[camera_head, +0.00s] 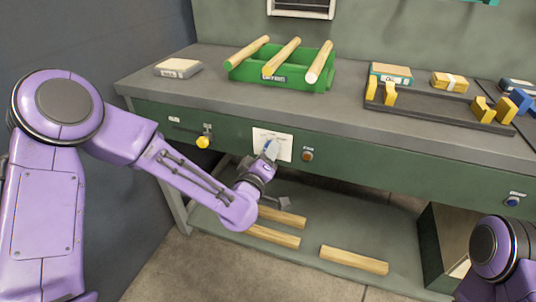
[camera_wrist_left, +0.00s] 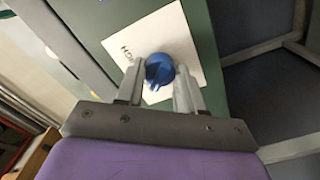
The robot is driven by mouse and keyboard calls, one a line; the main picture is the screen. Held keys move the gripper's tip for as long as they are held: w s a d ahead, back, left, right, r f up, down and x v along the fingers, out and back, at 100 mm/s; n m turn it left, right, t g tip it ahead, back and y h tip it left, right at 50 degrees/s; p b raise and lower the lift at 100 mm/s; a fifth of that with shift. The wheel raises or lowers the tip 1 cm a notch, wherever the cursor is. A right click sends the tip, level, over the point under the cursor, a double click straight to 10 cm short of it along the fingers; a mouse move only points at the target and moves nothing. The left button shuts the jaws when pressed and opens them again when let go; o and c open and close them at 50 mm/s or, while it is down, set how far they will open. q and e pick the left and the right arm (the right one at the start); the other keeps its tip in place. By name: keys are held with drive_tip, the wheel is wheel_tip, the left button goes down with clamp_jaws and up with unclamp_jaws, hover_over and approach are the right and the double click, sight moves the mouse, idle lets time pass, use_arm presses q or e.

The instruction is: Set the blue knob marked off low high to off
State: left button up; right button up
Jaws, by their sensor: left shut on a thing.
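The blue knob (camera_wrist_left: 160,68) sits on a white plate (camera_wrist_left: 188,42) fixed to the green front of the workbench. In the head view the plate (camera_head: 284,152) shows below the bench top, and the knob (camera_head: 268,146) is mostly hidden by my gripper. My left gripper (camera_wrist_left: 159,78) is shut on the knob, one finger on each side. Part of a printed word shows on the plate left of the knob in the wrist view; the other marks are hidden or too small. I cannot tell which mark the knob points to. My right gripper is out of view.
A yellow knob (camera_head: 203,142), an orange-brown knob (camera_head: 307,156) and a dark blue knob (camera_head: 512,201) sit along the same front. A green tray (camera_head: 310,82) with wooden rods stands on the bench. A black rack (camera_head: 430,103) is at right. Wooden bars (camera_head: 354,260) lie on the lower shelf.

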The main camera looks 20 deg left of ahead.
use_arm(q)
drive_tip(key=shift+n, duration=0.5)
drive_tip(key=o, duration=1)
drive_tip(key=shift+o, duration=0.2)
drive_tip(key=s+p, duration=0.2)
drive_tip(key=s, duration=0.8)
drive_tip(key=shift+s+a, duration=0.15)
drive_tip(key=shift+s, duration=0.15)
